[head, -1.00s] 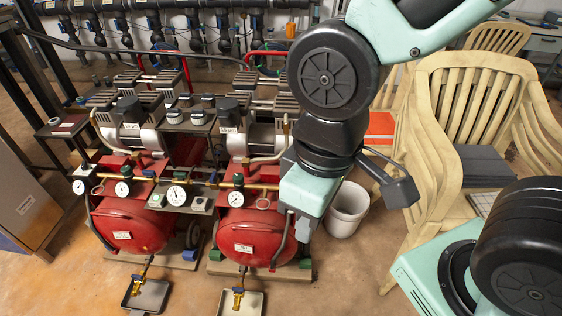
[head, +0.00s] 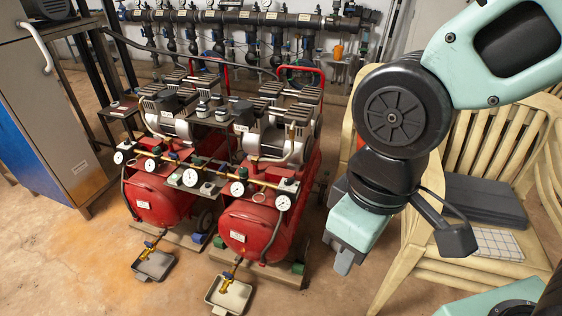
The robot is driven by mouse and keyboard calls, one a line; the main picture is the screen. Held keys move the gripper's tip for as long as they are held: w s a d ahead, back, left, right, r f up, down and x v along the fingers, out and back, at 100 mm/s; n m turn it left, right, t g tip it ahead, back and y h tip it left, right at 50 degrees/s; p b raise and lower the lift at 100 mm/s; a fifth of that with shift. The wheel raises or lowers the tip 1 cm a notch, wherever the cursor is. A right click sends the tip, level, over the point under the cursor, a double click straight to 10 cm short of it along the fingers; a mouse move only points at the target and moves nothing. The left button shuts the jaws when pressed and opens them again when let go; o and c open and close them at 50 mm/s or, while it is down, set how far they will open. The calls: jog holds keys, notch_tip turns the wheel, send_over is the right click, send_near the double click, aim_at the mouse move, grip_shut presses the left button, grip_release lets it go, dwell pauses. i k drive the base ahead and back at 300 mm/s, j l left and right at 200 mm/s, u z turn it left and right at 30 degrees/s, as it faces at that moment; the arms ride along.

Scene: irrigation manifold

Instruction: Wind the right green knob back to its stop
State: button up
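My gripper (head: 343,264) hangs from my arm at the right of the head view, pointing down in front of the chairs and the floor. Its fingers are small and seen from behind the wrist, so I cannot tell whether they are open. No object shows in it. A black pipe manifold (head: 228,17) with several valves runs along the back wall, far from my gripper. I cannot make out a green knob on it for certain. Small green blocks (head: 297,269) show low at the red compressors' bases; they look like feet rather than knobs.
Two red compressors (head: 250,228) with gauges stand between me and the manifold. Two drip trays (head: 229,296) lie on the floor before them. A grey cabinet (head: 55,110) stands at left, cream chairs (head: 415,262) at right. The floor at lower left is clear.

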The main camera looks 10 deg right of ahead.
aim_at(244, 171)
jog(key=i+j, duration=0.2)
jog(key=i, duration=0.2)
jog(key=i+j+u, duration=0.15)
jog(key=i, duration=0.25)
jog(key=i+j, duration=0.15)
jog(key=i, duration=0.25)
jog(key=u, duration=0.05)
